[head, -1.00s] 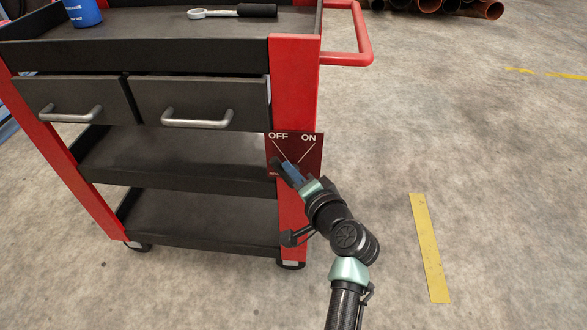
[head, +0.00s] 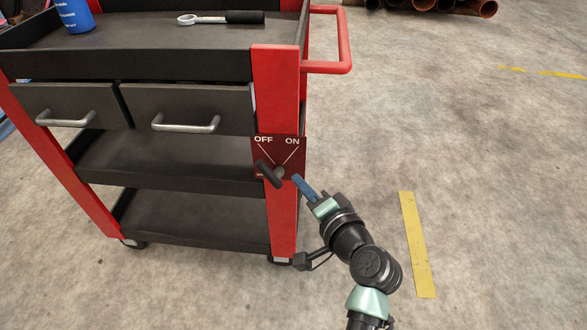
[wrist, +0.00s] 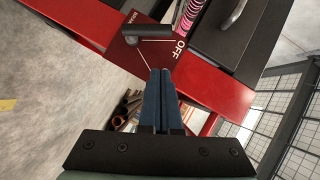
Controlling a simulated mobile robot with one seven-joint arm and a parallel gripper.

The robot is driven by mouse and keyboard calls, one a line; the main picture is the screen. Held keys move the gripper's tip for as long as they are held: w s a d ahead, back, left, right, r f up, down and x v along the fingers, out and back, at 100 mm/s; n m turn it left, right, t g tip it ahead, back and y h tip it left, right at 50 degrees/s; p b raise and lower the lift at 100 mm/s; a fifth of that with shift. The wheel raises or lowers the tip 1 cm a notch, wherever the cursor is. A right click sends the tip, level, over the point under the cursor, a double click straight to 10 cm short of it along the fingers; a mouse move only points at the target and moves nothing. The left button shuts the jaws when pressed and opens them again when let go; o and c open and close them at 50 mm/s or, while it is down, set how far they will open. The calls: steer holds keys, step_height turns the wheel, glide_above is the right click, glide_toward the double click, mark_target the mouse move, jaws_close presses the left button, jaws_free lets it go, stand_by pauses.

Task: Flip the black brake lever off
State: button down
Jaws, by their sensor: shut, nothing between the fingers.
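The dark red brake plate (head: 297,156) is on the red front corner post of the cart, with OFF at upper left and ON at upper right. The black brake lever (head: 268,174) sits at the plate's lower left, its handle on the OFF side of the grey pivot. In the wrist view the lever (wrist: 150,31) lies near the line leading to OFF. My gripper (head: 299,182) is just right of the lever, apart from it in the picture. In the wrist view its blue fingers (wrist: 160,72) are together and empty, below the plate.
The black and red tool cart (head: 277,95) has two drawers with metal handles, a red side handle (head: 347,45), and a ratchet (head: 222,18) and blue can (head: 75,14) on top. Open floor with a yellow strip (head: 417,245) lies to the right. Pipes lie far back.

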steer(key=v, duration=0.4)
stand_by(0.4)
step_height(320, 180, up, 25)
steer(key=w+n+t+h, duration=0.2)
steer(key=n+t+h, duration=0.1)
steer(key=n+t, duration=0.25)
steer(key=s+r+n+t+h, duration=0.1)
steer(key=s+r+t+h, duration=0.15)
steer(key=s+r, duration=0.5)
steer(key=s+r+t+h+p, duration=0.1)
steer(key=s+r+t, duration=0.3)
steer(key=r, duration=0.6)
steer(key=s+r+n+t+h, duration=0.1)
steer(key=s+r+t, duration=0.2)
steer(key=s+r, duration=0.45)
step_height(320, 180, up, 28)
steer(key=w+p, duration=0.3)
steer(key=p, duration=2.5)
steer(key=shift+d+r+g, duration=0.15)
steer(key=shift+d+g, duration=0.05)
steer(key=shift+g, duration=0.1)
